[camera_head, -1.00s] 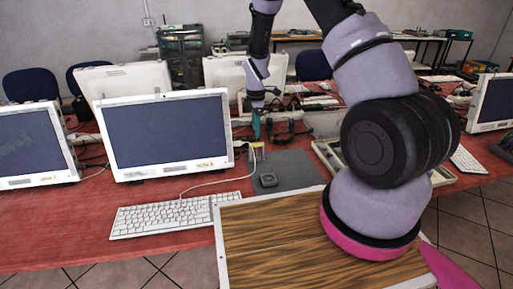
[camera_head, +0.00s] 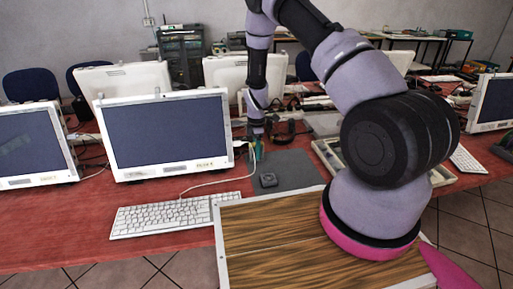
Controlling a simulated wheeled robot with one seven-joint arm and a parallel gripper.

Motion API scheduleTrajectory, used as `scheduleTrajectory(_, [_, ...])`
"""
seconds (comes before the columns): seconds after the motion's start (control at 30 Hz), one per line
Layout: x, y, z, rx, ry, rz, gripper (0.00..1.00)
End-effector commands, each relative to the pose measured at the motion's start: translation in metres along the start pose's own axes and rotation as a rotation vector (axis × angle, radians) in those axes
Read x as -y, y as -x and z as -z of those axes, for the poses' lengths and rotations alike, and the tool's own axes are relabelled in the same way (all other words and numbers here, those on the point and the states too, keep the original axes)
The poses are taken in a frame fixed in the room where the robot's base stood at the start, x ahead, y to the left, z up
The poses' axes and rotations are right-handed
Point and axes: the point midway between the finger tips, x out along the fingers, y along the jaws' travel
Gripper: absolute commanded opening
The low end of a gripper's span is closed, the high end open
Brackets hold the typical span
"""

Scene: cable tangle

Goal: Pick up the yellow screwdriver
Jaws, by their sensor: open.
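A small yellow item (camera_head: 252,154), seemingly the yellow screwdriver, shows at the back left edge of the dark grey mat (camera_head: 293,172), beside the monitor. It is mostly hidden by my gripper and too small to make out its shape. My gripper (camera_head: 258,153) points down right at it, with its teal fingers low over the mat. The fingers are open. I cannot tell whether the yellow item lies between them or behind them.
A monitor (camera_head: 168,133) stands just left of my gripper. A white keyboard (camera_head: 172,215) and its cable lie in front. Dark clutter (camera_head: 290,128) lies behind, and a shallow tray (camera_head: 328,154) is to the right.

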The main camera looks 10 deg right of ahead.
Motion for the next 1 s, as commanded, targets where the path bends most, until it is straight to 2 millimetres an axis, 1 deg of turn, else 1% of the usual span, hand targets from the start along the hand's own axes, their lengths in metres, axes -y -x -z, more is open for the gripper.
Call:
scheduleTrajectory(0.1, [0.000, 0.000, 0.000, 0.000, 0.000, 0.000, 0.55])
scheduleTrajectory(0.13, [0.000, 0.000, 0.000, 0.000, 0.000, 0.000, 0.47])
scheduleTrajectory(0.17, [0.000, 0.000, 0.000, 0.000, 0.000, 0.000, 0.36])
scheduleTrajectory(0.2, [0.000, 0.000, 0.000, 0.000, 0.000, 0.000, 0.21])
scheduleTrajectory(0.23, [0.000, 0.000, 0.000, 0.000, 0.000, 0.000, 0.09])
scheduleTrajectory(0.27, [0.000, 0.001, 0.000, 0.000, 0.000, 0.000, 0.00])
scheduleTrajectory(0.57, [0.000, 0.001, 0.000, 0.000, -0.001, 0.000, 0.00])
scheduleTrajectory(0.67, [-0.001, 0.007, 0.000, -0.001, -0.001, -0.002, 0.00])
scheduleTrajectory(0.77, [-0.001, 0.022, 0.000, -0.001, -0.001, -0.003, 0.00])
scheduleTrajectory(1.0, [-0.001, 0.071, 0.000, -0.001, -0.001, -0.003, 0.00])
